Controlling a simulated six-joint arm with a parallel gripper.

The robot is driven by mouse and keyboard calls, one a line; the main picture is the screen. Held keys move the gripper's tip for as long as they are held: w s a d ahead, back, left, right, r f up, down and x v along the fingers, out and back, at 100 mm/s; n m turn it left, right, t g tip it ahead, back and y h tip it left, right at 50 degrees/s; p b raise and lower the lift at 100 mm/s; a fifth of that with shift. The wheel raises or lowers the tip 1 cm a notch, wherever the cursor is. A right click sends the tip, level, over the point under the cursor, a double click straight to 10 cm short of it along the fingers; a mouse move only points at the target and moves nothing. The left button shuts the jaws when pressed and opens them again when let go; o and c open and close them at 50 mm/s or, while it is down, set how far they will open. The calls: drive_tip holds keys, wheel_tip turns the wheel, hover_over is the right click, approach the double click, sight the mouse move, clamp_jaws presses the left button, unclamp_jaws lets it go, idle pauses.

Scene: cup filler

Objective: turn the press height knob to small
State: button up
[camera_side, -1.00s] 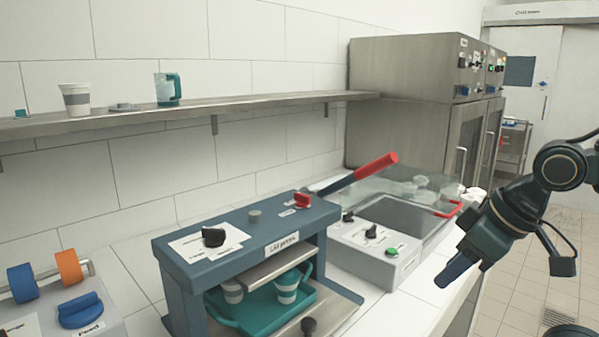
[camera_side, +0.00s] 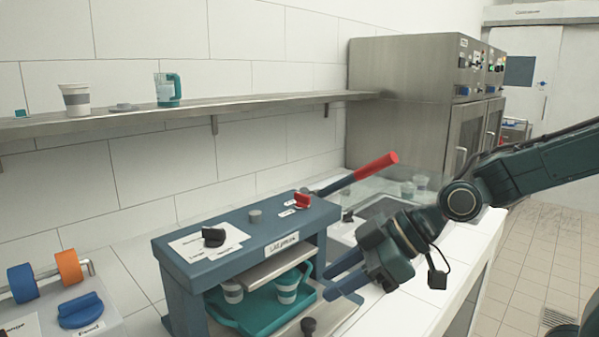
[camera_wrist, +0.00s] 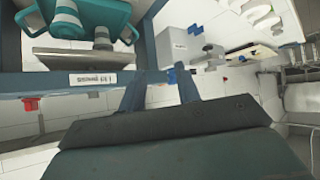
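The blue lid press (camera_side: 225,262) stands at the front left of the counter. A black knob (camera_side: 213,237) sits on a white label plate (camera_side: 190,247) on its top; the print is too small to read surely. A red knob (camera_side: 302,200) sits at the right of the top, with small labels beside it. I cannot tell for sure which knob sets the height. My gripper (camera_side: 327,283) is right of the press, below its top. In the wrist view my gripper (camera_wrist: 160,90) has its fingers apart with nothing between, and the press front crosses the upper left.
A teal tray (camera_side: 247,322) with cups is inside the press. A feed unit (camera_side: 75,325) with a blue knob is at left. A shelf (camera_side: 240,104) runs along the wall.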

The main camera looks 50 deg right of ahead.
drive_tip(key=w+a+r+n+t+y, duration=0.1)
drive_tip(key=w+a+t+y, duration=0.1)
drive_tip(key=w+a+y, duration=0.3)
drive_tip(key=m+t+h, duration=0.2)
drive_tip(key=m+t, duration=0.2)
drive_tip(key=t, duration=0.2)
approach(225, 232)
drive_tip(key=s, duration=0.1)
drive_tip(key=shift+s+d+r, duration=0.1)
drive_tip(key=shift+d+r, duration=0.2)
drive_tip(key=shift+f+x, duration=0.15)
drive_tip(key=shift+x, duration=3.3)
drive_tip(key=shift+f+x, duration=0.2)
drive_tip(key=shift+x, duration=3.2)
clamp_jaws()
